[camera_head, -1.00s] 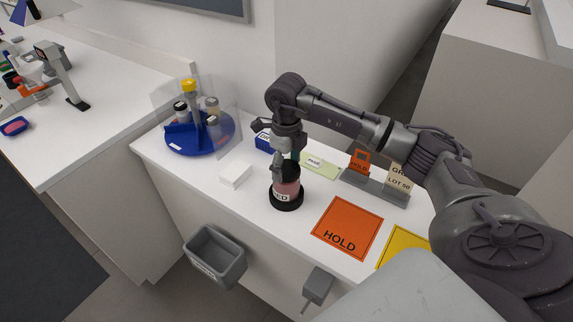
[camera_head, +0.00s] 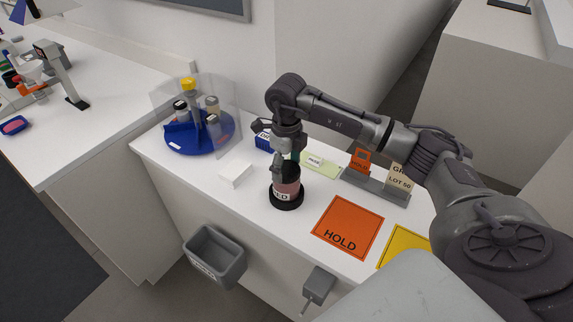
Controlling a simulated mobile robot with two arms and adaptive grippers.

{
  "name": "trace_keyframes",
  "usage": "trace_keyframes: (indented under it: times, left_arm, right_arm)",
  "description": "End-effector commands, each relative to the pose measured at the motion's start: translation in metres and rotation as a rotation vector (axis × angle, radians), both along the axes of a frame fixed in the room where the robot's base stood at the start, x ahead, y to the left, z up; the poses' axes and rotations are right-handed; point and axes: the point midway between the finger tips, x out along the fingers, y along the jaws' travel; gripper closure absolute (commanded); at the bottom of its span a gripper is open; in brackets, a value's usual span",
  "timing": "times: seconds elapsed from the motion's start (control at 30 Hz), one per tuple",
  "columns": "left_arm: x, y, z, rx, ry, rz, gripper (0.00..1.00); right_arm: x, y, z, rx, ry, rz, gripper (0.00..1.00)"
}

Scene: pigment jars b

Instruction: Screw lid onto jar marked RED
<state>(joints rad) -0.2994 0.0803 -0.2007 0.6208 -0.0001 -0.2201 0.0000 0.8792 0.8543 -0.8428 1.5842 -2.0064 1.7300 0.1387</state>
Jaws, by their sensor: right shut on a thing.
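The jar (camera_head: 287,188) with pinkish-red contents stands upright in a black round holder (camera_head: 286,203) on the white bench. Its label shows "ED", with the rest of the word turned out of sight. My right gripper (camera_head: 286,167) comes down from above at the jar's top and is shut on the dark lid there. The fingers and wrist hide most of the lid, so I cannot tell how far it sits on the thread. My left gripper is not in view.
A blue carousel (camera_head: 228,135) with jars and a clear shield stands back left. A white block (camera_head: 235,174) lies left of the jar. An orange HOLD mat (camera_head: 347,226) and a yellow mat (camera_head: 404,248) lie right. A grey card rack (camera_head: 376,187) stands behind them. A grey bin (camera_head: 215,257) hangs in front.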

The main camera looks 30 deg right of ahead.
Motion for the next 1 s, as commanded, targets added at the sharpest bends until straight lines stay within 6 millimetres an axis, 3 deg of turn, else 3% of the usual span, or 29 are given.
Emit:
trace_keyframes:
  times: [0.93, 0.97, 1.0]
  left_arm:
    - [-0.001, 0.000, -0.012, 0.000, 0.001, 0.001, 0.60]
    - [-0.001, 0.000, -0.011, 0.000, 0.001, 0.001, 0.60]
    - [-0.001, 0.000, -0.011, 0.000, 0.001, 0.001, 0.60]
  right_arm:
    - [0.000, 0.000, -0.014, 0.000, 0.000, -0.001, 0.68]
    - [0.000, 0.000, -0.013, 0.000, 0.000, -0.001, 0.21]
    - [0.000, 0.000, -0.013, 0.000, 0.000, -0.001, 0.14]
